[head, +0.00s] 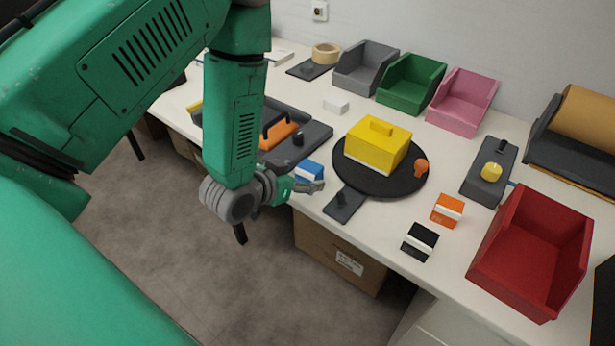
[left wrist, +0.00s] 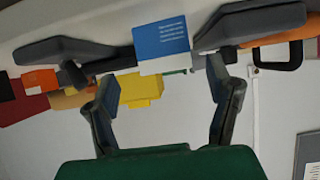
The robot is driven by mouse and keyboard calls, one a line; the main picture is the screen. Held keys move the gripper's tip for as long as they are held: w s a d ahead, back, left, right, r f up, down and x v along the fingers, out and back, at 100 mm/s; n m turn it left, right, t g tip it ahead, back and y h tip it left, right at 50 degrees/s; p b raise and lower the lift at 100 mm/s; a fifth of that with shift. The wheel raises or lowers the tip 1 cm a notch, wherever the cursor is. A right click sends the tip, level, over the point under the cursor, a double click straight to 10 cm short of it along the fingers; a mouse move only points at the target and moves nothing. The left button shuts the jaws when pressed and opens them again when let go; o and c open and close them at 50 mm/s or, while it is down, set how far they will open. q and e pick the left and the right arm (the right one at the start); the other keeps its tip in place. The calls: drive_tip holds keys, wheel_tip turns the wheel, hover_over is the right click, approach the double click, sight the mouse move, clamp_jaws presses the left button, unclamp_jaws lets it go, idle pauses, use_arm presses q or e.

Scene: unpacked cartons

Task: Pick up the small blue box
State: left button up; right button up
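The small blue box (head: 311,168), with a white band, is at the table's front edge in the head view. It also shows in the left wrist view (left wrist: 161,38), in line with the gap between the fingertips. My left gripper (head: 312,186) is beside the box on its near side, and one finger covers part of the box's lower edge. In the left wrist view the left gripper's fingers (left wrist: 164,50) are spread, one on each side of the box. Whether they touch it is unclear. My right gripper is not in view.
A yellow box (head: 377,148) stands on a black round plate (head: 405,183) to the right. Orange (head: 447,209) and black (head: 420,242) small boxes and a red bin (head: 530,252) are further right.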

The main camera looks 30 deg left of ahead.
sight(305, 171)
use_arm(q)
drive_tip(key=p+v, duration=0.3)
drive_tip(key=v, duration=0.7)
drive_tip(key=shift+s+a+f, duration=0.1)
drive_tip(key=shift+s+a, duration=0.05)
drive_tip(key=shift+s, duration=0.1)
drive_tip(key=c, duration=0.4)
drive_tip(key=shift+o, duration=0.2)
drive_tip(key=shift+n+t+y, duration=0.6)
drive_tip(key=b+x, duration=0.2)
drive_tip(key=b, duration=0.1)
drive_tip(key=b+x, duration=0.2)
drive_tip(key=b, duration=0.1)
drive_tip(key=b+x, duration=0.3)
drive_tip(key=shift+d+b, duration=0.3)
drive_tip(key=shift+b, duration=0.05)
drive_tip(key=x, duration=0.2)
drive_tip(key=shift+w+a, duration=0.15)
drive_tip(key=shift+w, duration=0.15)
drive_tip(key=x, duration=0.2)
drive_tip(key=b+x, duration=0.1)
drive_tip(key=x, duration=0.1)
drive_tip(key=shift+f, duration=0.45)
drive_tip(key=shift+w+d+f, duration=0.1)
drive_tip(key=shift+w+d, duration=0.15)
drive_tip(key=shift+w, duration=0.15)
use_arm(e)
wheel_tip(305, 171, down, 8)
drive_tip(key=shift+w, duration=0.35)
